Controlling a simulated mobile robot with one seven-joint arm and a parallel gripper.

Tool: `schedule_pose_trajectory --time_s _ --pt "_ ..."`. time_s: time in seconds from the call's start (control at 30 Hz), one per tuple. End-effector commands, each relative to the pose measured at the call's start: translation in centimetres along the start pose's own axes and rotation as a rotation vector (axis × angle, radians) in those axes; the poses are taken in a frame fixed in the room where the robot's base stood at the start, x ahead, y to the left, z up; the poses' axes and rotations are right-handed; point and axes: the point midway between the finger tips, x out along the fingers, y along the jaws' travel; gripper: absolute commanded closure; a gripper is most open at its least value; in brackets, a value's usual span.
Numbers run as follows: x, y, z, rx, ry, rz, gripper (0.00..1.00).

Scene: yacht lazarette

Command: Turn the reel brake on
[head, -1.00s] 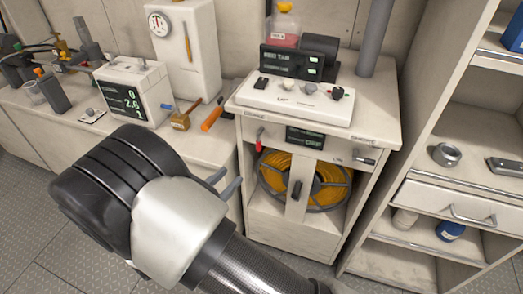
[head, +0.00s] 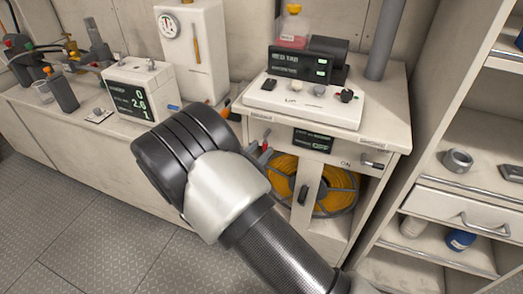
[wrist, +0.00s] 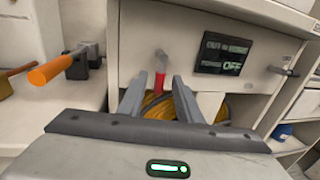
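The reel cabinet holds a yellow hose reel (head: 338,190) behind a front bar. A red-tipped lever (wrist: 160,77) hangs down from the panel above it; in the head view the lever (head: 264,144) is just beyond my fingertips. My gripper (wrist: 160,92) is open, with the lever between its two fingers in the wrist view; I cannot tell whether either finger touches it. A dark display (wrist: 222,54) to the right of the lever reads OFF on its lower line. A second, grey lever (head: 373,163) sticks out at the panel's right, near an ON label.
An orange-handled lever (wrist: 52,70) lies on the left bench side. A white control box (head: 305,98) with knobs stands on the cabinet top. A shelf unit (head: 425,150) stands close on the right. The floor at left is clear.

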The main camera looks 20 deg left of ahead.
Motion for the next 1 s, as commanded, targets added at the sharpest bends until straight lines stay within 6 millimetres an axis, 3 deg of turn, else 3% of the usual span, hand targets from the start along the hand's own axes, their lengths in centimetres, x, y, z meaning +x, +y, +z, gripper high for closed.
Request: schedule_pose_trajectory --time_s 0.2,0.47,0.67,1.0 --pt "1.6 0.0 0.0 0.0 -0.001 0.0 0.68" --pt "1.7 0.0 0.0 0.0 0.0 0.0 0.68" --pt "1.6 0.0 0.0 0.0 0.0 0.0 1.0" --pt "1.6 -0.1 0.0 -0.01 -0.002 0.0 1.0"
